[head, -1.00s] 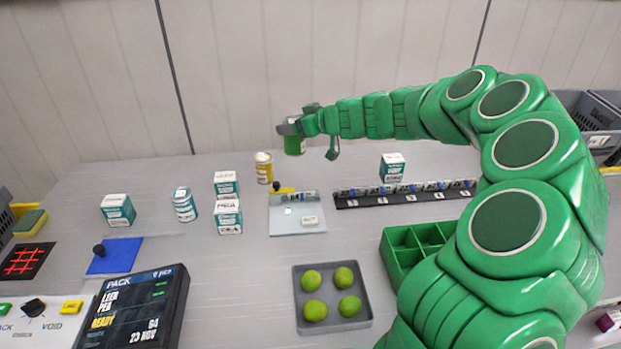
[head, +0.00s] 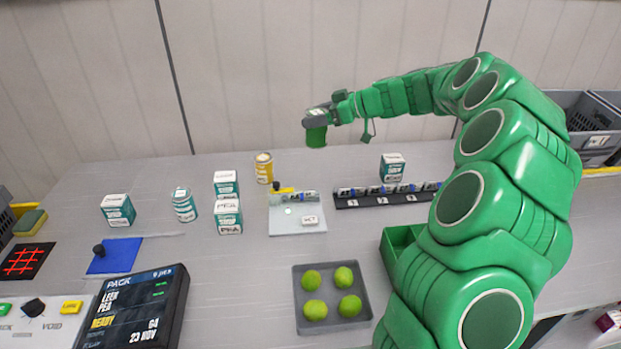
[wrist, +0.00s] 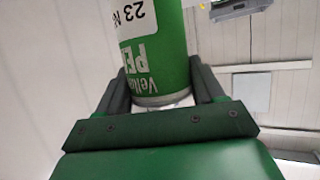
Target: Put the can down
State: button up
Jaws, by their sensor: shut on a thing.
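My gripper (head: 318,121) is shut on a green can (head: 316,137) and holds it in the air above the back of the table. In the wrist view the green can (wrist: 152,52) sits between the two dark fingers of my gripper (wrist: 160,88). Its white label with a date and part of its printed name show there. In the head view the can hangs below the gripper, well clear of the table (head: 330,240).
A yellow can (head: 264,168) stands at the back. Teal-white boxes (head: 228,216) and a teal can (head: 184,204) stand to the left. A grey tray (head: 297,290) holds several limes. A numbered rack (head: 345,203) and green divided box (head: 395,262) lie right.

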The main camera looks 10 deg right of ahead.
aim_at(318, 145)
jog(key=shift+s+d+r, duration=0.1)
jog(key=shift+d+r, duration=0.05)
jog(key=shift+d, duration=0.25)
notch_tip(318, 145, down, 9)
jog(key=shift+a+f, duration=0.1)
jog(key=shift+w+a+f, duration=0.15)
jog(key=shift+w+f, duration=3.1)
jog(key=shift+w, duration=0.25)
jog(key=shift+w+a+f, duration=0.15)
jog(key=shift+w+f, duration=3.05)
jog(key=shift+w, duration=0.3)
jog(key=shift+f, duration=0.1)
jog(key=o, duration=1.3)
